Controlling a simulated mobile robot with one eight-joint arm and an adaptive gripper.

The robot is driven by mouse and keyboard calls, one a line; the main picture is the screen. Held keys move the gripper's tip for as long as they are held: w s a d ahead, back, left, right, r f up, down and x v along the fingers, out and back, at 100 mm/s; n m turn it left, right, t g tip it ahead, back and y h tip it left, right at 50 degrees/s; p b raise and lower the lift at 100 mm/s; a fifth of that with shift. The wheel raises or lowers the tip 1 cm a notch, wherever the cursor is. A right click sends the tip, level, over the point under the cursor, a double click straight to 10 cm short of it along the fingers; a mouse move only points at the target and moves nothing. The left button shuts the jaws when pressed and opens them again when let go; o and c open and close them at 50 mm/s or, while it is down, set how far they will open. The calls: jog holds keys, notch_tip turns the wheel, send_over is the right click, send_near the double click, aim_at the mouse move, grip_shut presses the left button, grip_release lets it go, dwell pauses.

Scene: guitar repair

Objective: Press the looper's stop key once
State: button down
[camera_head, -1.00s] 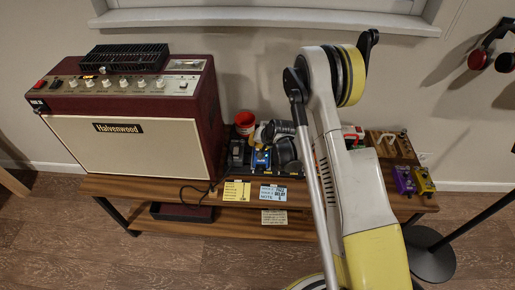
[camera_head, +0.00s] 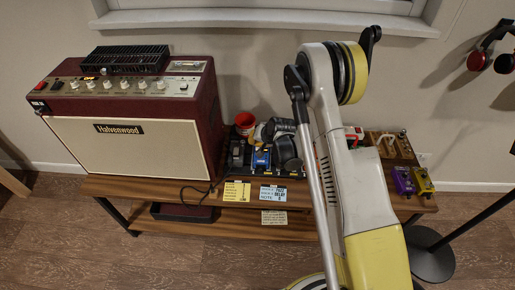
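Several small pedals stand on the wooden bench. A blue pedal (camera_head: 261,159) and a dark pedal (camera_head: 237,154) sit near its middle, right of the amplifier. I cannot tell which pedal is the looper, and no stop key can be made out. My arm rises in front of the bench and bends at the top. Grey and black rounded parts (camera_head: 283,146) beside the blue pedal look like my wrist and gripper, pointing down among the pedals. The fingertips cannot be made out, so neither their opening nor any contact shows. My arm hides the bench just to the right.
A large red amplifier (camera_head: 135,142) fills the bench's left side. A red cup (camera_head: 245,123) stands behind the pedals. Purple (camera_head: 403,181) and yellow (camera_head: 423,181) pedals and a black stand (camera_head: 431,257) are at right.

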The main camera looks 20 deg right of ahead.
jog(key=shift+r, duration=0.1)
jog(key=shift+r+p, duration=1.15)
jog(key=shift+r, duration=1.25)
